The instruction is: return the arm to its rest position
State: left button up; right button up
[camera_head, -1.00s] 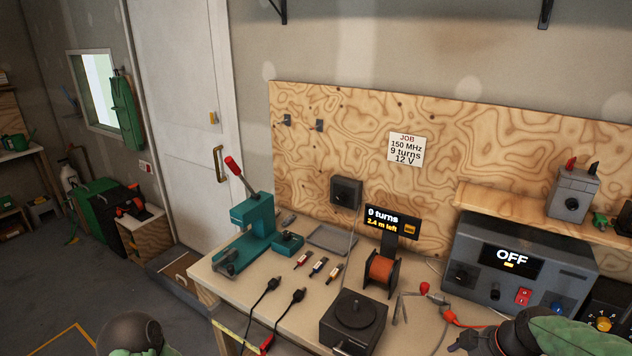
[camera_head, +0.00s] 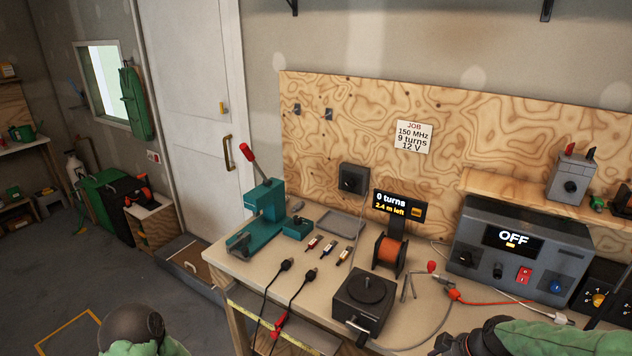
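My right arm (camera_head: 545,337) comes in at the lower right, in a green sleeve with a dark end part (camera_head: 470,342) at the bottom edge. Its fingers cannot be made out clearly, and no held object shows. My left arm (camera_head: 132,330) shows at the bottom left as a dark round joint and green sleeve. The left gripper is outside the picture. The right arm's dark end appears in front of the workbench (camera_head: 318,290), near its front edge.
On the bench stand a teal press (camera_head: 265,215), a black winding box (camera_head: 363,300), an orange wire spool (camera_head: 387,250) and a grey power supply (camera_head: 520,250) reading OFF. Black leads (camera_head: 268,300) hang over the front edge. Open floor (camera_head: 60,260) lies at left.

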jog(key=s+a+f+m+g, duration=0.1)
jog(key=s+a+f+m, duration=0.1)
jog(key=s+a+f, duration=0.3)
jog(key=s+a+f+m+g, duration=0.1)
jog(key=s+a+f+m, duration=0.2)
jog(key=f, duration=0.9)
jog(key=s+a+f+m+g, duration=0.1)
jog(key=s+a+f+m, duration=0.2)
jog(key=s+a+f, duration=0.5)
jog(key=a+f, duration=0.1)
jog(key=a, duration=0.2)
jog(key=shift+f+y, duration=0.25)
jog(key=shift+y, duration=0.15)
jog(key=shift+w, duration=0.1)
